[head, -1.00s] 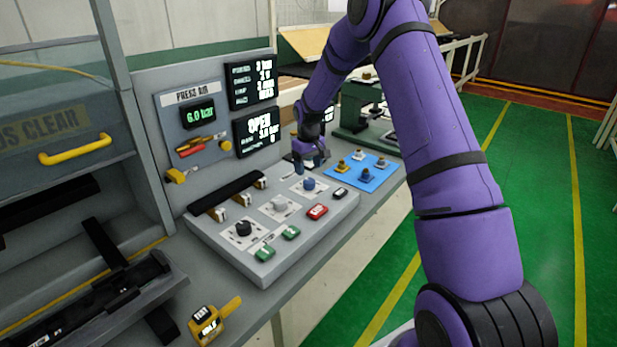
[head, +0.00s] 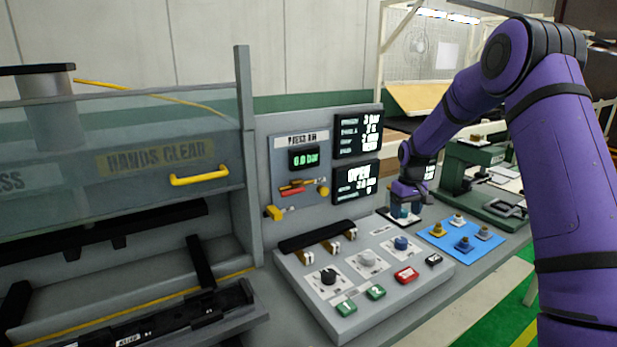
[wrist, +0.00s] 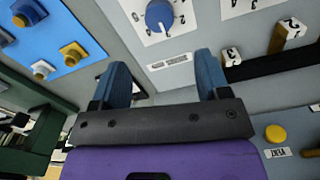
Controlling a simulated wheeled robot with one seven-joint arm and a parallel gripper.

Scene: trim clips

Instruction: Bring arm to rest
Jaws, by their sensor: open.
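My gripper (head: 405,212) hangs at the end of my purple arm, over the back right part of the grey control panel (head: 420,284). In the wrist view its two blue fingers (wrist: 164,72) stand wide apart with nothing between them. The blue knob (head: 401,243) of the panel lies just in front of the gripper in the head view. In the wrist view the blue knob (wrist: 159,15) shows beyond the fingertips, apart from them.
A blue mat (head: 440,238) with several small clips lies right of the panel. A green press (head: 470,170) stands behind it. Display screens (head: 357,135) rise behind the panel. A guarded press with a yellow handle (head: 199,175) is at left. Green floor (head: 480,325) is open at lower right.

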